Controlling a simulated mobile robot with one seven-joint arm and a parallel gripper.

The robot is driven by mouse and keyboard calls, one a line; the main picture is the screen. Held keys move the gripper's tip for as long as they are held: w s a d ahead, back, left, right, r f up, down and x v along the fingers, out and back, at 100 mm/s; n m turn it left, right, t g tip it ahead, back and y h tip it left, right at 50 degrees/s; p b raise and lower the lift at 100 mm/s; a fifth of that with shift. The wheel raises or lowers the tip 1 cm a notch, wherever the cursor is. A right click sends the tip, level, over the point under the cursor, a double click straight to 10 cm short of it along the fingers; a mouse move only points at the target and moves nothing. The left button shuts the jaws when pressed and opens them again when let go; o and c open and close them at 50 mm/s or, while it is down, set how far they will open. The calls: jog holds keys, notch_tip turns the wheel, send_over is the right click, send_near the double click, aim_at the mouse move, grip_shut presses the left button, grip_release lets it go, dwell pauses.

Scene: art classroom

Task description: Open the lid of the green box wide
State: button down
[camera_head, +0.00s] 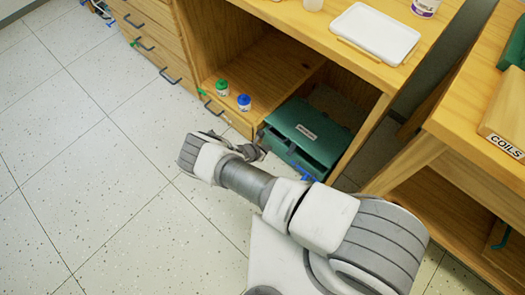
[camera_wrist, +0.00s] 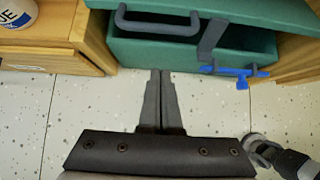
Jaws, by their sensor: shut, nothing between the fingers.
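The green box (camera_head: 296,125) sits in the lower open bay of the wooden cabinet, a pale label on its lid. In the wrist view the box (camera_wrist: 130,50) fills the top, with a grey bar handle (camera_wrist: 160,27) and a grey latch-like strip (camera_wrist: 211,42) on its front. A dark gap shows under the lid's front edge, so the lid looks slightly raised. In the head view my gripper (camera_head: 256,150) is partly hidden.
A green-lidded jar (camera_head: 221,87) and a blue-lidded jar (camera_head: 244,102) stand on a wooden surface left of the box. A white tray (camera_head: 374,33) lies on the cabinet top above. A wooden table (camera_head: 470,95) stands at the right. The tiled floor (camera_head: 90,160) at left is clear.

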jog(key=shift+w+d+r+b, duration=0.2)
jog(key=shift+w+d+r, duration=0.3)
jog(key=shift+w, duration=0.25)
jog(key=shift+w+d+r+b, duration=0.2)
jog(key=shift+w+d+r, duration=0.15)
jog(key=shift+w+d, duration=0.3)
